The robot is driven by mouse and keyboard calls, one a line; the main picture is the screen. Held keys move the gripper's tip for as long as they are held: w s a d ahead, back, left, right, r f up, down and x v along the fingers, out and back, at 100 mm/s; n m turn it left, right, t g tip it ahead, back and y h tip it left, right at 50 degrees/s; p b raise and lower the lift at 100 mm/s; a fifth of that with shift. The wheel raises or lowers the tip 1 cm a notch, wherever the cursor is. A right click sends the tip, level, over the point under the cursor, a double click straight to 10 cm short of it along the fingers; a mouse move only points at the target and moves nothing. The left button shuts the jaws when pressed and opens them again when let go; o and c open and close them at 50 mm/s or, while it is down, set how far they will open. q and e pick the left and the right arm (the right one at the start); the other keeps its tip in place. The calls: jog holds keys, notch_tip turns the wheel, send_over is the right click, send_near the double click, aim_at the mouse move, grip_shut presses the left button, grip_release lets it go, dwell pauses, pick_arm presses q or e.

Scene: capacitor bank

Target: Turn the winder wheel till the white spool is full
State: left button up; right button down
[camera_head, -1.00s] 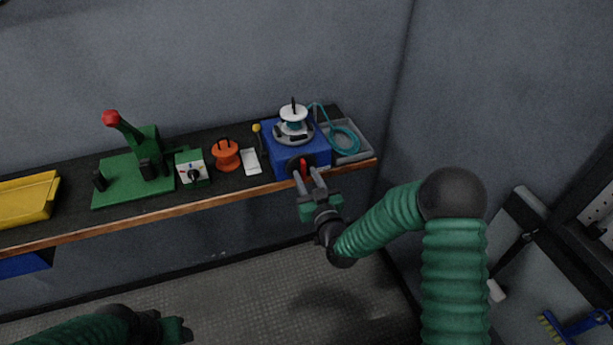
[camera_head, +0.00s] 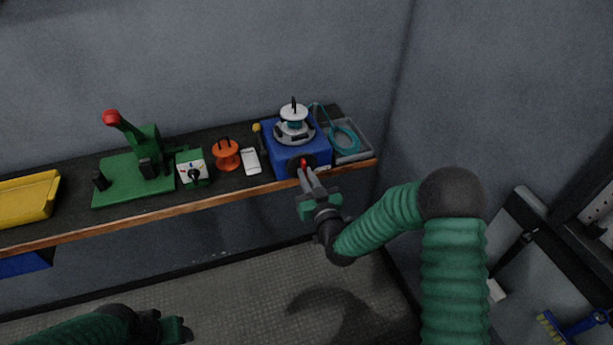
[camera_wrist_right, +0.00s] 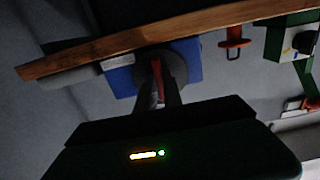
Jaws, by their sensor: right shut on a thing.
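The blue winder (camera_head: 297,158) stands on the shelf in the head view, with the white spool (camera_head: 294,113) upright on its top. Teal cord runs from the spool to a coil at the right; how much is wound is too small to judge. The dark winder wheel (camera_wrist_right: 164,69) is on the winder's front face, with a red handle (camera_head: 303,164). My right gripper (camera_head: 306,175) is shut on the red handle; its fingers (camera_wrist_right: 158,94) hide part of it in the wrist view. My left gripper (camera_head: 175,329) is low at the left, away from the shelf; its fingers are unclear.
A grey tray (camera_head: 366,151) with the teal coil (camera_head: 344,137) sits right of the winder. An orange spool (camera_head: 226,155), a white card (camera_head: 251,161), a switch box (camera_head: 192,167) and a green press (camera_head: 125,178) stand to the left. The shelf's wooden edge (camera_head: 235,190) runs in front.

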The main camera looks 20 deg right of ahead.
jog(key=shift+m, duration=0.3)
jog(key=shift+m+b, duration=0.7)
jog(key=shift+m, duration=7.7)
jog(key=shift+s+f, duration=0.1)
jog(key=c, duration=1.7)
grip_release()
jog(key=shift+o, duration=1.1)
